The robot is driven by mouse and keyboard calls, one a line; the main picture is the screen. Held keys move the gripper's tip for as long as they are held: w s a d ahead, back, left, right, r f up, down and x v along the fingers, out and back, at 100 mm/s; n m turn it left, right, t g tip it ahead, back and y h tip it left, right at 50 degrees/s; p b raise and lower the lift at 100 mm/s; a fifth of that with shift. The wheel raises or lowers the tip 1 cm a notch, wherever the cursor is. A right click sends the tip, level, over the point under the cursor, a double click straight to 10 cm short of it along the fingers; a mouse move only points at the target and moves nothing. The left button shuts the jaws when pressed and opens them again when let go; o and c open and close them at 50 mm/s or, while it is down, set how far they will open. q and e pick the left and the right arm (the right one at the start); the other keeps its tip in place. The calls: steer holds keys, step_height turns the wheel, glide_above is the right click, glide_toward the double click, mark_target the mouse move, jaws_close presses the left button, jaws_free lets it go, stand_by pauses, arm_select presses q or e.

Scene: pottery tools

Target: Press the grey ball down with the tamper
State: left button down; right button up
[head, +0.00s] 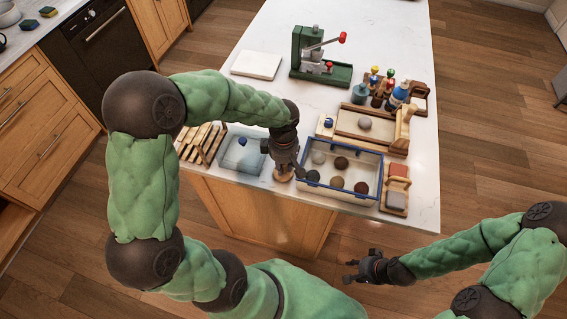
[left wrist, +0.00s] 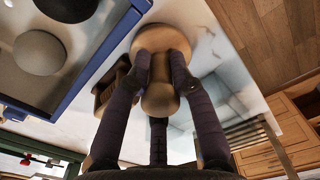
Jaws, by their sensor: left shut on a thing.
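The wooden tamper (left wrist: 160,98) is held in my left gripper (head: 284,166), whose fingers are shut around its handle in the left wrist view. Its broad round end (head: 283,176) shows below the fingers in the head view, beside the left end of the blue-rimmed tray. A greyish, slightly pink ball (head: 365,124) rests on a wooden board (head: 350,129) right of my left gripper, apart from the tamper. Another grey ball (head: 319,157) lies in the blue-rimmed tray. My right gripper (head: 352,270) is open and empty, low in front of the counter.
The blue-rimmed tray (head: 374,168) holds several balls. A translucent bluish container (head: 243,158) and a wooden rack (head: 203,141) stand to the left. The counter's middle is clear.

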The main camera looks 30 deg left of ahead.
arm_select(q)
steer(key=shift+f+b, duration=0.35)
stand_by(0.7)
steer(key=c, duration=1)
jaws_free()
steer(key=shift+r, duration=0.1)
step_height(320, 180, up, 12)
steer(key=shift+f, duration=0.1)
